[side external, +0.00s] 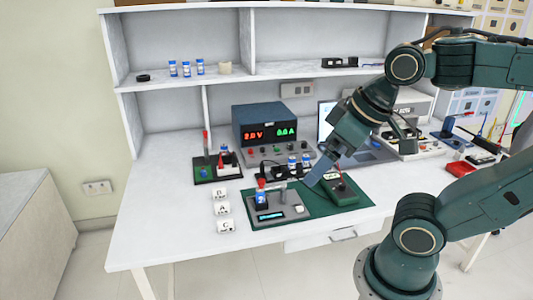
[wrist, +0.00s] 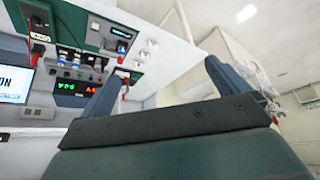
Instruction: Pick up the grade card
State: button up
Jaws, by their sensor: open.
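Three small white cards stand in a column on the white bench, left of the green mat in the side view. They are lettered B (side external: 220,194), A (side external: 222,208) and C (side external: 226,226). Small white shapes that look like these cards also show in the wrist view (wrist: 143,55), with letters too small to read. My gripper (side external: 314,176) is above the mat, right of the cards and well apart from them. Its two fingers are spread in the wrist view (wrist: 163,80), with nothing between them.
A power supply (side external: 265,130) and a small stand (side external: 205,168) are behind. The bench left of the cards (side external: 165,225) is clear.

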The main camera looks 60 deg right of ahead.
dwell(0.4)
jog(key=c, duration=0.6)
jog(key=w+d+f+m+g+h, duration=0.1)
jog(key=w+d+m, duration=0.15)
jog(key=w, duration=0.95)
jog(key=w+d+f+m+h, duration=0.1)
jog(key=w+d+m, duration=0.15)
jog(key=w, duration=0.85)
jog(key=w+d+f+m, duration=0.1)
jog(key=w+d+f, duration=0.2)
jog(key=w+f, duration=0.2)
jog(key=w+d+f+m+g, duration=0.1)
jog(key=w+d+f, duration=0.2)
jog(key=w+f, duration=0.3)
jog(key=w+d+f+m+h, duration=0.1)
jog(key=w+f, duration=0.4)
jog(key=f, duration=0.5)
jog(key=shift+w+d+m, duration=0.3)
jog(key=shift+d+m, duration=0.2)
jog(key=shift+d, duration=0.6)
